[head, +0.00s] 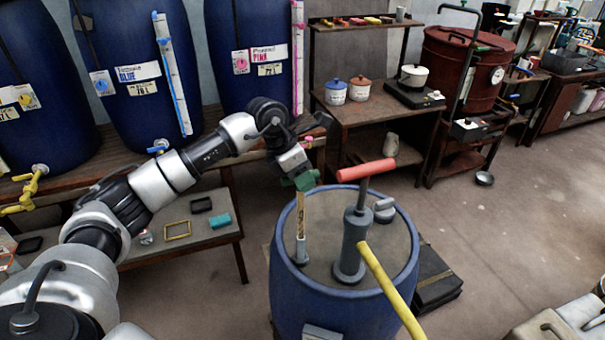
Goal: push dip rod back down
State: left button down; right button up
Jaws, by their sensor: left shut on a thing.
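The dip rod (301,214) is a pale, flat wooden stick with a green top. It stands nearly upright in a grey socket (301,252) on the left of the blue drum's lid, with a length of it showing above the socket. My left gripper (300,178) is shut on the green top of the rod, above the drum (310,310). The gripper's fingers are small and partly merge with the green top. The rod's lower end is hidden inside the drum. My right gripper is not in view.
A grey hand pump (352,243) with a red T-handle (366,170) stands right of the rod, with a yellow hose (392,290) toward the front. A grey cap (384,209) sits behind it. A bench with large blue vats (130,75) stands behind my arm. Floor right is open.

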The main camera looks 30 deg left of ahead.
aim_at(302, 248)
pick_arm(q)
notch_tip(302, 248, down, 24)
jog(key=b, duration=1.5)
jog(key=shift+s+r, duration=0.1)
jog(key=shift+r, duration=0.05)
jog(key=shift+f+b, duration=0.45)
jog(key=shift+f, duration=0.05)
jog(key=shift+s+d, duration=0.1)
jog(key=shift+f, duration=0.1)
jog(key=c, duration=1.2)
grip_release()
jog(key=shift+o, duration=1.1)
